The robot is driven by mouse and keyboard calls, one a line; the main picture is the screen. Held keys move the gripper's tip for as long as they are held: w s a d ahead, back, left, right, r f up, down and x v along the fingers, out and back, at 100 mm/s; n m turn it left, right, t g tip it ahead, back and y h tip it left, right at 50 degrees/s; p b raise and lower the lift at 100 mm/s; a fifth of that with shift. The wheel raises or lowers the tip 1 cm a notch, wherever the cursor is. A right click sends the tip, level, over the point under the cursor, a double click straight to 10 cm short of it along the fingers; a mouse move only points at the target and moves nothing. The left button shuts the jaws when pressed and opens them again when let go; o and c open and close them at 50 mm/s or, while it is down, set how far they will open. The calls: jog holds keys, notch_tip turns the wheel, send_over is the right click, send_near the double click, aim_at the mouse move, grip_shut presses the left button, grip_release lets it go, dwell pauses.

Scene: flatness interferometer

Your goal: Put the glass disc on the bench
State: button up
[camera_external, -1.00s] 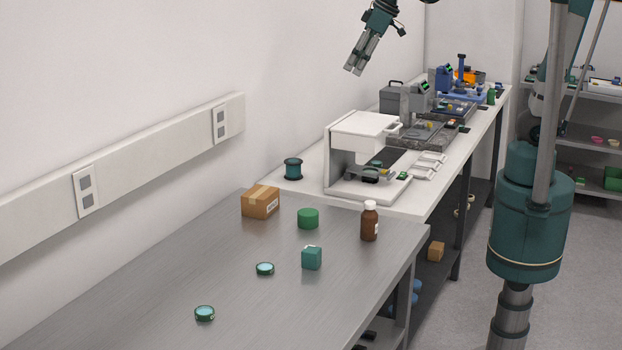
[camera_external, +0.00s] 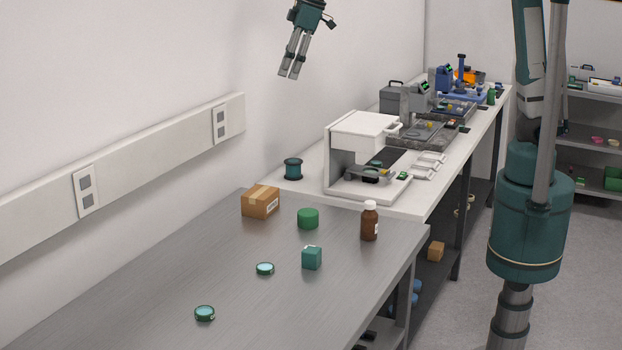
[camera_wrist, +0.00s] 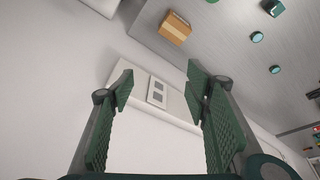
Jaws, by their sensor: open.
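Two small round pieces with pale glassy tops and dark green rims lie on the grey metal bench (camera_external: 150,285): one nearer the middle (camera_external: 265,268), one nearer the front (camera_external: 204,313). I cannot tell which is the task's glass disc. Both also show at the upper right of the wrist view, the first (camera_wrist: 257,37) and the second (camera_wrist: 275,69). My gripper (camera_external: 289,76) is high above the benches near the wall, fingers down, apart from everything. In the wrist view my gripper (camera_wrist: 160,84) is open and empty, with the wall between its fingers.
A cardboard box (camera_external: 261,202), green cylinder (camera_external: 308,218), teal cube (camera_external: 312,258) and brown bottle (camera_external: 370,222) stand on the grey bench. Behind, a white instrument (camera_external: 365,131) and a dark teal spool (camera_external: 293,169) stand on a white bench. The grey bench's front left is clear.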

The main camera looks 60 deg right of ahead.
jog(key=w+a+f+n+g, duration=0.1)
jog(key=w+a+f, duration=0.1)
jog(key=a, duration=0.7)
jog(key=w+a+f+n, duration=0.1)
jog(key=w+a+f, duration=0.15)
jog(key=a, duration=0.65)
jog(key=n+g+h, duration=0.2)
jog(key=n+g, duration=0.1)
jog(key=n, duration=0.4)
send_over(205, 311)
jog(key=f, duration=3)
jog(key=shift+w+d+f, duration=0.3)
jog(key=shift+w+f, duration=0.05)
jog(key=shift+s+a+f, duration=0.25)
jog(key=shift+s+f, duration=0.05)
jog(key=shift+s, duration=0.05)
jog(key=shift+f, duration=1.3)
